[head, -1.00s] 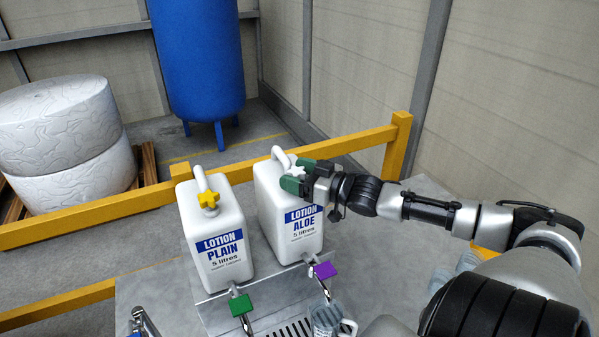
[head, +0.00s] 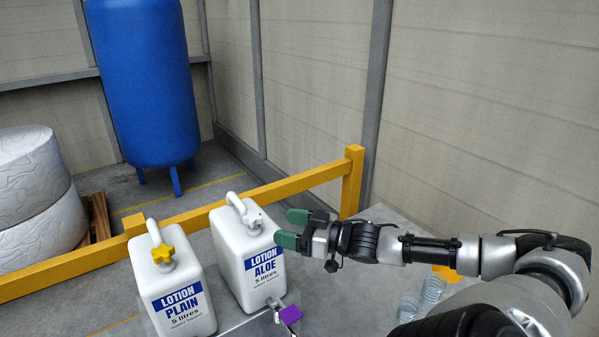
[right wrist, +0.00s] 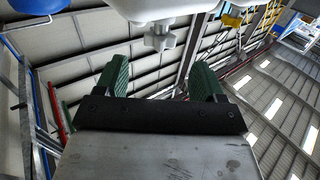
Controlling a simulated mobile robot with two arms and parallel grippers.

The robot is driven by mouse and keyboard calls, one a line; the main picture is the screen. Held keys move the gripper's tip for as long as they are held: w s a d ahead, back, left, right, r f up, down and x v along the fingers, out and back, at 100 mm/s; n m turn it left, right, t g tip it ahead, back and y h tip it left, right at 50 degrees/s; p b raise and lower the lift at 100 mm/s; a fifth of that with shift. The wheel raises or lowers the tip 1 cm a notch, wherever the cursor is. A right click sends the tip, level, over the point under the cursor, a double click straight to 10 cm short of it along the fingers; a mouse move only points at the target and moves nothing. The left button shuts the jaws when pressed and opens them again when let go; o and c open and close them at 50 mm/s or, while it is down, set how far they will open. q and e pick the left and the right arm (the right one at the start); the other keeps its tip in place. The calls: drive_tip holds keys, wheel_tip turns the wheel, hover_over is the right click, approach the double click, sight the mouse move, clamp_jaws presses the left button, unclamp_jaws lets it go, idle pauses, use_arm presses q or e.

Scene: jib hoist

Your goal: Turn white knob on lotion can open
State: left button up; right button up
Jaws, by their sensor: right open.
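The lotion aloe can (head: 240,262) is white with a blue label and stands upright on the table. Its white knob (head: 253,219) sits on top, in front of the handle. The white knob also shows in the right wrist view (right wrist: 160,38), beyond and between the fingertips. My right gripper (head: 288,228) is open and empty, just right of the knob and apart from it. Its green fingers (right wrist: 160,80) are spread in the right wrist view. The lotion plain can (head: 178,302), with a yellow knob (head: 163,254), stands to the left. My left gripper is not in view.
A purple tap lever (head: 290,314) is at the foot of the aloe can. A yellow rail (head: 240,197) runs behind the cans and ends in a post (head: 351,180). Clear cups (head: 432,291) stand at the right, by my arm.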

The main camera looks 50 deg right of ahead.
drive_tip(key=shift+v, duration=1.05)
